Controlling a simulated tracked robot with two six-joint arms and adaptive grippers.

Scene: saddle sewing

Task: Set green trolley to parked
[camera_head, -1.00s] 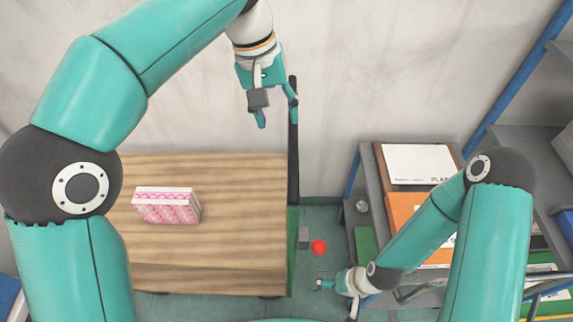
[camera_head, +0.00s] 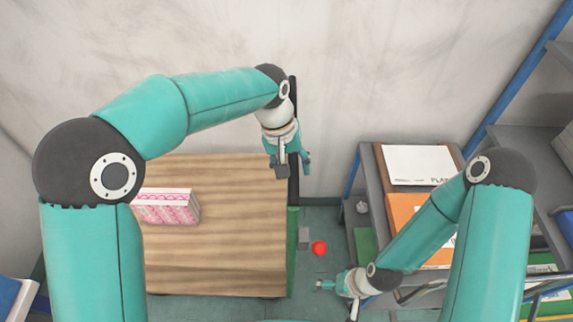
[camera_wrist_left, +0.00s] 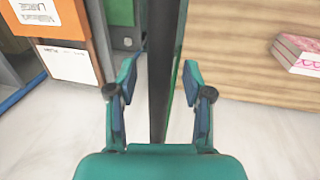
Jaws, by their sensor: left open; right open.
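The green trolley has a wood-grain top (camera_head: 230,250) and a green frame edge (camera_head: 293,225) on its right side. A dark upright bar (camera_head: 294,185), its handle, rises at the trolley's far right corner. My left gripper (camera_head: 291,172) is open at this bar. In the left wrist view the bar (camera_wrist_left: 160,70) runs between the two open fingers (camera_wrist_left: 160,95), and I cannot tell whether either finger touches it. My right gripper (camera_head: 338,288) is open and empty, low at the trolley's right, apart from it. A red round knob or pedal (camera_head: 319,248) shows beside the trolley, with a grey block (camera_head: 304,238).
A pink-and-white patterned box (camera_head: 168,207) lies on the trolley top. A grey shelf rack with blue posts (camera_head: 352,185) stands at the right, holding orange and white boxes (camera_head: 405,212). A pale wall (camera_head: 370,80) closes the back. A narrow floor strip (camera_head: 325,215) lies between trolley and rack.

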